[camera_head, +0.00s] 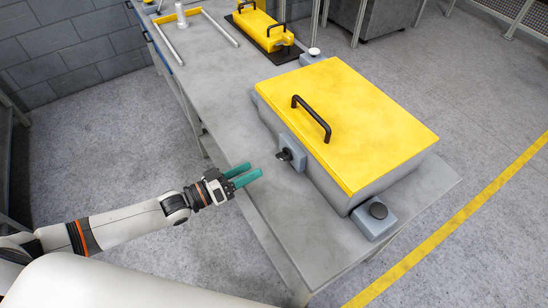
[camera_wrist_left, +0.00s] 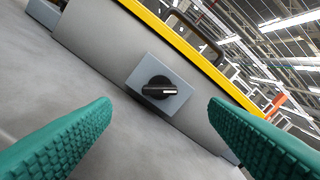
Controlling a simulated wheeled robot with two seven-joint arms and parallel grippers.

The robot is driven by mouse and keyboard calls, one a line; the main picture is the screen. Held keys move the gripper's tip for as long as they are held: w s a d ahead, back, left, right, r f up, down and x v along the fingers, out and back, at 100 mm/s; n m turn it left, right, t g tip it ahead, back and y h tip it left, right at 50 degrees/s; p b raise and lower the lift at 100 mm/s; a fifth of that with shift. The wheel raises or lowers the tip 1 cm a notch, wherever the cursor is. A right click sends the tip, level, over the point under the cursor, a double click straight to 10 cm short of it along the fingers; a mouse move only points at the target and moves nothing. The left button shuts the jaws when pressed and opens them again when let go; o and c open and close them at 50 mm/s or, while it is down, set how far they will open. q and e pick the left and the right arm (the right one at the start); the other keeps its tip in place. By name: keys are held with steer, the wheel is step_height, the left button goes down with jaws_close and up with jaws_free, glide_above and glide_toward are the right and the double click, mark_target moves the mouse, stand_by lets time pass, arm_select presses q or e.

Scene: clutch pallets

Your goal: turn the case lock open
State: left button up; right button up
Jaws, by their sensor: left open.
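A grey case (camera_head: 340,180) with a yellow lid (camera_head: 350,115) and a black handle (camera_head: 311,118) lies on the table. Its lock is a black knob (camera_head: 284,155) on a grey plate on the case's side facing my left arm. In the left wrist view the lock knob (camera_wrist_left: 159,88) sits between and beyond the fingers, its bar roughly level in the picture with a light mark at its right end. My left gripper (camera_head: 250,174), with green fingers, is open and empty, a short way from the knob and not touching it. My right gripper is not in view.
The grey table (camera_head: 240,100) runs to the back. A smaller yellow case (camera_head: 262,28) on a dark mat and a metal frame (camera_head: 198,25) stand at its far end. A grey box with a black button (camera_head: 375,216) sits beside the case's near corner.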

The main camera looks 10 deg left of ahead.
mark_target(279, 157)
arm_select(q)
steer(key=x, duration=0.8)
steer(key=shift+w+f+p, duration=0.1)
steer(key=shift+p, duration=0.25)
steer(key=c, duration=1)
steer(key=m, duration=0.4)
steer(key=shift+d, duration=0.1)
steer(key=shift+m, duration=1.7)
